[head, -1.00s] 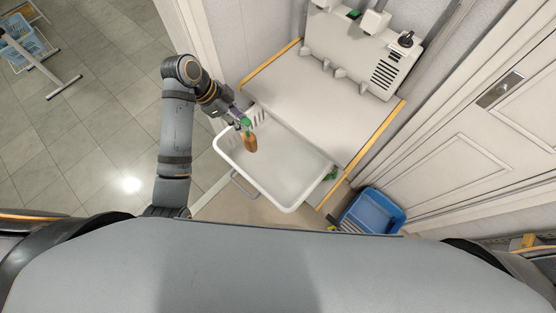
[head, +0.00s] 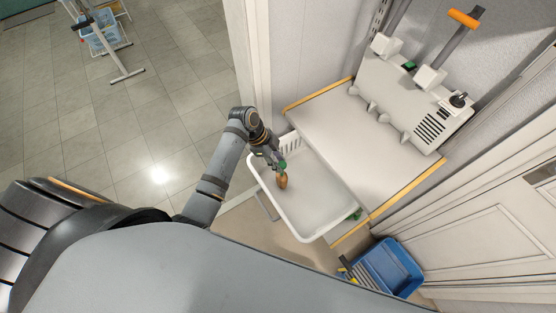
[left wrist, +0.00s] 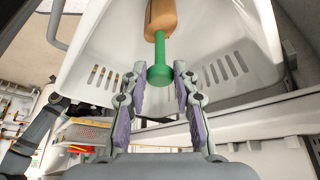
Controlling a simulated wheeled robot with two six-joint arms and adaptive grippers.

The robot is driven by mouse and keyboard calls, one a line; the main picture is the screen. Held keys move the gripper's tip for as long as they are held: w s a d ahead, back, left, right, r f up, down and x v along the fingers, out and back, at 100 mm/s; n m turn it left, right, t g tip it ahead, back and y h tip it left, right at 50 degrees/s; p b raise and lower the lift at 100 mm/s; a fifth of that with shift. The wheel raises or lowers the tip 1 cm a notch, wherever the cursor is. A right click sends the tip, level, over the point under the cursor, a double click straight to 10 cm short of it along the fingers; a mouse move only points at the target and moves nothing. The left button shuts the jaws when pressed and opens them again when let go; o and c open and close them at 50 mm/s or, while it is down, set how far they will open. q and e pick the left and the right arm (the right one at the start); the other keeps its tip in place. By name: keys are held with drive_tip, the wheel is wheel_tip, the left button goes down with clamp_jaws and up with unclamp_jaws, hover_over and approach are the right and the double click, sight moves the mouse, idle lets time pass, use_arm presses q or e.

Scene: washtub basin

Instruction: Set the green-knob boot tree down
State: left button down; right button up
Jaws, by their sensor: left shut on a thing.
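The boot tree (head: 282,181) has a brown wooden body and a green knob (head: 283,165). My left gripper (head: 277,163) is shut on the green knob end, with the wooden body pointing down over the white washtub basin (head: 318,192). In the left wrist view, the green knob (left wrist: 160,74) is between the fingertips and the wooden part (left wrist: 161,18) runs out of the top of the picture. I cannot tell whether the wood touches the basin floor. My right gripper is not in view.
A white bench top (head: 345,140) with yellow edging adjoins the basin, with a white machine (head: 415,100) behind. A small green thing (head: 354,215) is at the basin's right corner. A blue bin (head: 390,268) stands below right.

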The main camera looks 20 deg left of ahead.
use_arm(q)
drive_tip(key=c, duration=1)
unclamp_jaws()
drive_tip(key=shift+c, duration=0.2)
drive_tip(key=shift+a+r, duration=0.1)
drive_tip(key=shift+r, duration=0.1)
drive_tip(key=b+v, duration=0.1)
drive_tip(key=v, duration=1)
drive_tip(key=shift+r+b, duration=0.35)
drive_tip(key=shift+a, duration=0.1)
